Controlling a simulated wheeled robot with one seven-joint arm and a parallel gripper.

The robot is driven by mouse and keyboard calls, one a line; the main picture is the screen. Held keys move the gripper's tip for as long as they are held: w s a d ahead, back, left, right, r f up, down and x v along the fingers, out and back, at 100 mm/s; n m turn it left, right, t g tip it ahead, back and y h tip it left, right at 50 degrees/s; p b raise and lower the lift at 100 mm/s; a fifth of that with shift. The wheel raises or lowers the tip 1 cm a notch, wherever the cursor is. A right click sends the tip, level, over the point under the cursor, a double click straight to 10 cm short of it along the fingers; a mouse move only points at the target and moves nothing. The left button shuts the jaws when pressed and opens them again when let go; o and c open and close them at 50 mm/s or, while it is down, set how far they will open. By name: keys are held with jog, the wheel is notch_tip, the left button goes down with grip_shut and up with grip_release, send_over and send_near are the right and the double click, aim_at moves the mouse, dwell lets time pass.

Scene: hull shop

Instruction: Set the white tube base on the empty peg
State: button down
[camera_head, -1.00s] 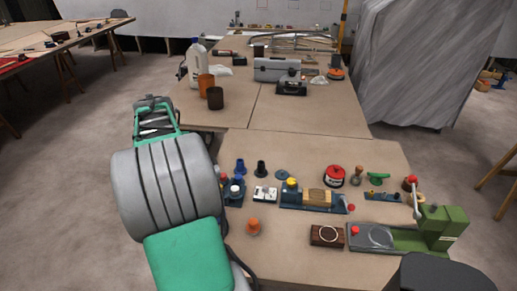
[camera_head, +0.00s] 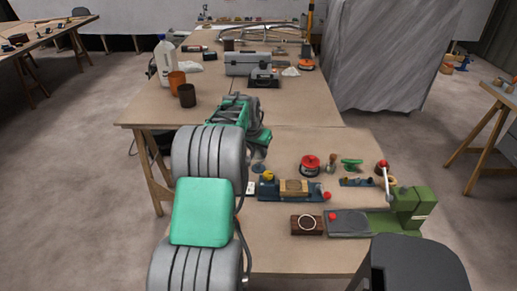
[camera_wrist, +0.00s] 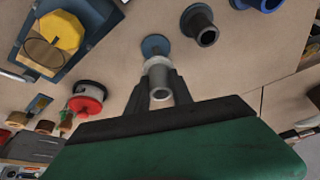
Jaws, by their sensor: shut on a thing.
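In the wrist view, my gripper (camera_wrist: 157,94) is shut on the white tube base (camera_wrist: 158,67), its fingers on either side of the tube. The tube's open end faces the camera and its pale flange points away. A round blue peg base (camera_wrist: 154,44) lies just beyond the flange and is partly covered by it. I cannot tell whether they touch, and the peg itself is hidden. In the head view the blue peg base (camera_head: 259,168) shows beside my arm. My fingers and the white tube base are hidden there behind my arm.
A black tube base (camera_wrist: 201,24) and a blue one (camera_wrist: 262,3) stand close by. On the other side are a blue fixture with a yellow knob (camera_wrist: 61,31) and a red spool (camera_head: 310,164). A green machine (camera_head: 408,207) stands at the table's right.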

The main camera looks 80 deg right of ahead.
aim_at(257, 158)
jog(key=shift+f+b, duration=0.85)
jog(key=shift+f, duration=1.1)
jog(key=shift+a, duration=0.15)
jog(key=shift+f+b, duration=0.5)
jog(key=shift+f, duration=0.1)
jog(key=c, duration=1.4)
grip_release()
jog(key=p+v, duration=0.5)
jog(key=v, duration=0.6)
